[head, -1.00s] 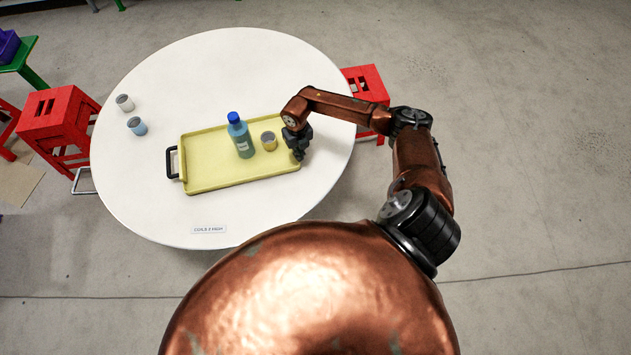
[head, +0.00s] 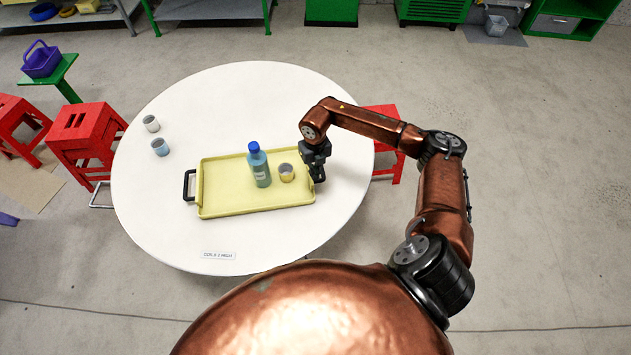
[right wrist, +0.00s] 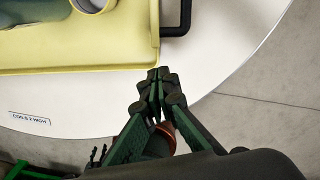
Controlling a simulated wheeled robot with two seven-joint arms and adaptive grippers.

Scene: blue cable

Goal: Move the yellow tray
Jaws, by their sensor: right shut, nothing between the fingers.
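The yellow tray (head: 225,206) lies on the round white table (head: 240,90); its near corner shows in the right wrist view (right wrist: 100,58). Its black left handle (head: 188,186) is clear in the head view. A black handle (right wrist: 177,18) also shows in the right wrist view. A blue-capped bottle (head: 260,170) and a grey and yellow cup (head: 287,173) stand on the tray. My right gripper (head: 318,177) is at the tray's right end, its fingers shut and empty; in the right wrist view its fingertips (right wrist: 157,76) appear just beside the tray's edge. Contact is unclear. My left gripper is out of view.
A white cup (head: 151,124) and a blue cup (head: 160,147) stand at the table's left. A label (head: 219,255) lies near the front edge. Red stools flank the table, one at left (head: 85,135) and one at right (head: 385,130). The table's far part is bare.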

